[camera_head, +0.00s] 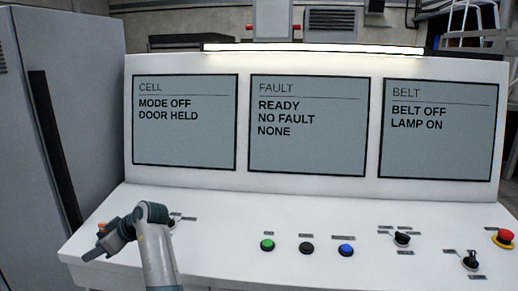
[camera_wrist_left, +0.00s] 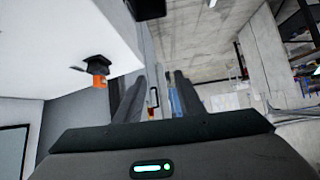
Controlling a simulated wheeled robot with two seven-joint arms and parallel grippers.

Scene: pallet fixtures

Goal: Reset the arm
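My left arm reaches in from the bottom of the head view, and its gripper (camera_head: 92,252) hangs over the left front edge of the white console (camera_head: 215,215). In the left wrist view two dark fingers (camera_wrist_left: 157,88) stand apart with nothing between them. An orange piece on a black mount (camera_wrist_left: 98,79) sticks out from the white console face, left of the fingers and apart from them. A small orange part (camera_head: 101,227) shows behind the gripper in the head view. The arm partly hides a dark knob (camera_head: 172,222). My right gripper is not in view.
Screens read "MODE OFF, DOOR HELD" (camera_head: 185,145), "READY, NO FAULT, NONE" (camera_head: 308,153) and "BELT OFF, LAMP ON" (camera_head: 438,153). Green (camera_head: 267,244), black (camera_head: 306,248) and blue (camera_head: 346,250) buttons, two knobs (camera_head: 402,239) (camera_head: 470,261) and a red stop button (camera_head: 504,237) line the desk. A grey cabinet (camera_head: 85,95) stands left.

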